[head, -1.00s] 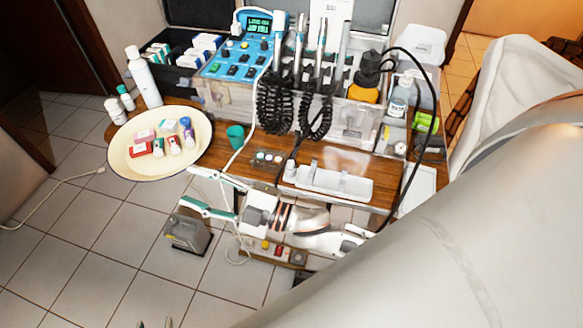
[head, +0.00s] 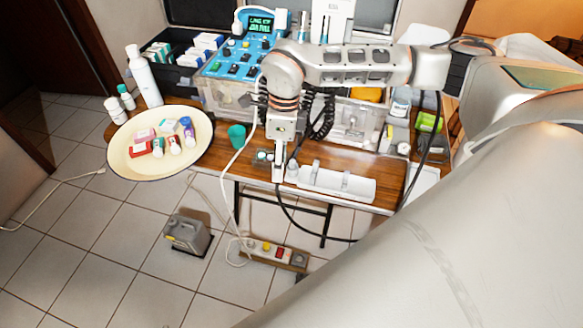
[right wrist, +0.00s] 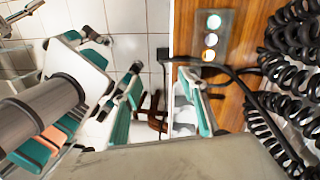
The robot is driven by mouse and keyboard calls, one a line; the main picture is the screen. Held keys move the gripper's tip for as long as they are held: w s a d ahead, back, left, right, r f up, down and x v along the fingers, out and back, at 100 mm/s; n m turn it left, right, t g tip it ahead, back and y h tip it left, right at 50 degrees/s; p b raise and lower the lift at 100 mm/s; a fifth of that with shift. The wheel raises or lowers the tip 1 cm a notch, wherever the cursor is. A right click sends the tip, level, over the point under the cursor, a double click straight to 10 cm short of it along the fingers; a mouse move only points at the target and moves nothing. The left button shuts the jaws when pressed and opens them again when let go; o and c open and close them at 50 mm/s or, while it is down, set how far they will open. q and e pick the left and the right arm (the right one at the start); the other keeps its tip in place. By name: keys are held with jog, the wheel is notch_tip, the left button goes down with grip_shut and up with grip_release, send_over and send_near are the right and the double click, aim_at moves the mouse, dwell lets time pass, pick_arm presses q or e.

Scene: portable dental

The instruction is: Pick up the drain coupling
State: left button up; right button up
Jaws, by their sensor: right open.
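My right gripper (head: 278,180) points down over the front of the wooden table, seen edge-on in the head view. Its teal-padded fingers stand apart and look empty in the right wrist view (right wrist: 160,88). I cannot identify the drain coupling with certainty. A small whitish upright piece (head: 292,170) stands beside the fingertips, at the left end of a white tray (head: 350,190). I cannot tell whether it is the coupling or whether the fingers touch it. My left gripper is not clearly in view.
A panel with round lights (right wrist: 211,38) lies on the table near black coiled cords (right wrist: 285,75). A teal cup (head: 237,136) and a cream plate of small bottles (head: 130,165) are to the left. A black cable loops down from the front edge. A grey box (head: 187,235) and power strip (head: 268,252) are on the floor.

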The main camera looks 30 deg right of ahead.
aim_at(293, 161)
jog(key=shift+t+h, duration=0.3)
jog(key=shift+h, duration=0.3)
jog(key=d, duration=0.1)
jog(key=w+d, duration=0.1)
jog(key=d, duration=0.1)
jog(key=d+r, duration=0.1)
jog(key=shift+w+d+r, duration=0.1)
jog(key=shift+w+d, duration=0.05)
jog(key=shift+w, duration=0.15)
jog(key=shift+d+f+m, duration=0.25)
jog(key=shift+m, duration=0.05)
jog(key=shift+w+d+f+b, duration=0.1)
jog(key=shift+f+b, duration=0.1)
jog(key=shift+f, duration=1.55)
jog(key=shift+d+f+b, duration=0.1)
jog(key=shift+f+b, duration=0.05)
jog(key=shift+f, duration=1.6)
jog(key=c, duration=1.1)
